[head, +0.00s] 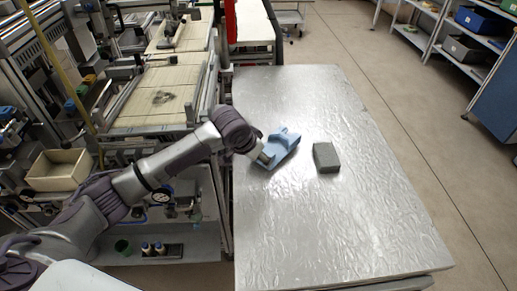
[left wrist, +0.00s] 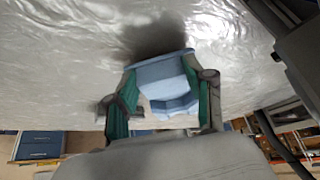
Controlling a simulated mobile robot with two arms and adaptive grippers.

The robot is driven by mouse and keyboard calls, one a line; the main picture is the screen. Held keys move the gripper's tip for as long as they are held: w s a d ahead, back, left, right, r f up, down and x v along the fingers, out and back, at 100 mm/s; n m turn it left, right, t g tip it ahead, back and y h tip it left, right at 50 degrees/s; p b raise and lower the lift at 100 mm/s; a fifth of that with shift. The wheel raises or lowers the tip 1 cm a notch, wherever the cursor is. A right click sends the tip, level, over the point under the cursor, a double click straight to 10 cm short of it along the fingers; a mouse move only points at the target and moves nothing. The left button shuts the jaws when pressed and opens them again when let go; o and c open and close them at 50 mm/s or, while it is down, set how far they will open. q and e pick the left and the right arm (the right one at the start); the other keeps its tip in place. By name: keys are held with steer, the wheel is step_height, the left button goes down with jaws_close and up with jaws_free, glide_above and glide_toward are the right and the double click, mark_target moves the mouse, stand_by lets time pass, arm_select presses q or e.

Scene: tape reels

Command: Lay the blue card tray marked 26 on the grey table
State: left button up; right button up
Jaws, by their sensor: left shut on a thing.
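The blue card tray (head: 281,149) is at the left part of the grey table (head: 330,220) in the head view, tilted in the picture and close to the surface. I cannot tell whether it touches the table. My left gripper (head: 264,156) reaches it from the left and is shut on it. In the left wrist view the tray (left wrist: 162,72) sits between the two green-padded fingers of the gripper (left wrist: 160,100). Its mark 26 cannot be read. My right gripper is not in view.
A dark grey block (head: 326,158) lies on the table just right of the tray. The rest of the tabletop is clear. A machine bench with a cream bin (head: 58,170) stands along the left. Shelves with bins (head: 465,48) stand at the far right.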

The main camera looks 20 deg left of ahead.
mark_target(276, 146)
arm_select(q)
steer(key=shift+w+a, duration=0.1)
steer(key=shift+w, duration=0.2)
steer(key=shift+w+a+r, duration=0.1)
steer(key=shift+w+a, duration=0.2)
steer(key=shift+w, duration=0.3)
steer(key=shift+w+a+r, duration=0.1)
steer(key=shift+w+a, duration=0.15)
steer(key=shift+w, duration=0.35)
steer(key=shift+w+a+f+p, duration=0.15)
steer(key=shift+w+f+p, duration=0.2)
steer(key=shift+f, duration=0.75)
steer(key=o, duration=1.2)
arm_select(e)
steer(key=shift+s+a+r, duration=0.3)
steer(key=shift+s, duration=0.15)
